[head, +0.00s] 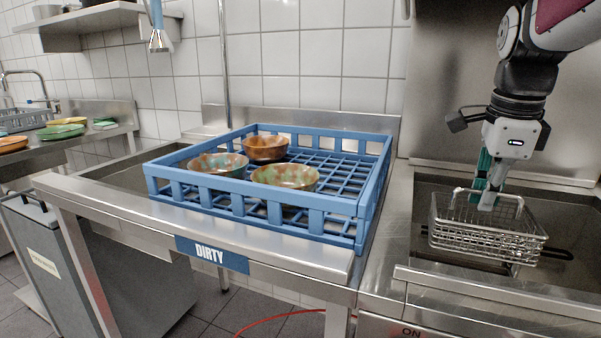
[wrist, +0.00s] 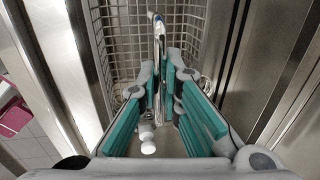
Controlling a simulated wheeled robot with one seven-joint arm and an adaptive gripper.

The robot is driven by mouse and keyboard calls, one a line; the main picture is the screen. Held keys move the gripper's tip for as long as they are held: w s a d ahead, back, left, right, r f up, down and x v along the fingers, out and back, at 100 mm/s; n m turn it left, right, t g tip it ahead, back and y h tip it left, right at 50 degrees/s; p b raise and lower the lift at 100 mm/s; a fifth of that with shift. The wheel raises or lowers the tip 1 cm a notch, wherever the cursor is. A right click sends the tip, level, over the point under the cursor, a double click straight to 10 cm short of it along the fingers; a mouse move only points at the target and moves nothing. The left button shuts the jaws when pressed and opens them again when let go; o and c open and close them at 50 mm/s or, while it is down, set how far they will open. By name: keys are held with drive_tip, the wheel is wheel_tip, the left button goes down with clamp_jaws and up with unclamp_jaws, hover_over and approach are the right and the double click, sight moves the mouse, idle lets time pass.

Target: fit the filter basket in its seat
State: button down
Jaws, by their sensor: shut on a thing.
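The filter basket (head: 490,243), a wire mesh box, is at the right in the head view, over or in a steel basin (head: 577,215). My gripper (head: 487,200) reaches down from above, with teal-padded fingers shut on the basket's bar-like handle. In the wrist view, the fingers (wrist: 164,72) close on the handle (wrist: 158,28), and the basket's mesh (wrist: 115,42) lies beyond them. The basket looks roughly level. I cannot tell whether its underside touches anything. The seat itself is not clearly visible.
A blue rack (head: 357,208) with three mottled bowls (head: 285,177) stands on the steel counter (head: 325,262) to the left. A dark bar (head: 560,254) shows beside the basket in the basin. A steel ledge (head: 480,290) runs along the front.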

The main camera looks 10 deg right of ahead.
drive_tip(key=shift+f+b, duration=3.5)
drive_tip(key=shift+f, duration=0.45)
drive_tip(key=shift+f+b, duration=0.55)
drive_tip(key=shift+f, duration=0.4)
drive_tip(key=shift+f, duration=0.35)
drive_tip(key=c, duration=1.7)
unclamp_jaws()
drive_tip(key=r, duration=0.4)
drive_tip(key=s+r, duration=0.1)
drive_tip(key=r, duration=0.3)
drive_tip(key=s+a+r, duration=0.1)
drive_tip(key=r, duration=0.2)
drive_tip(key=shift+a+r, duration=0.1)
drive_tip(key=shift+r, duration=0.3)
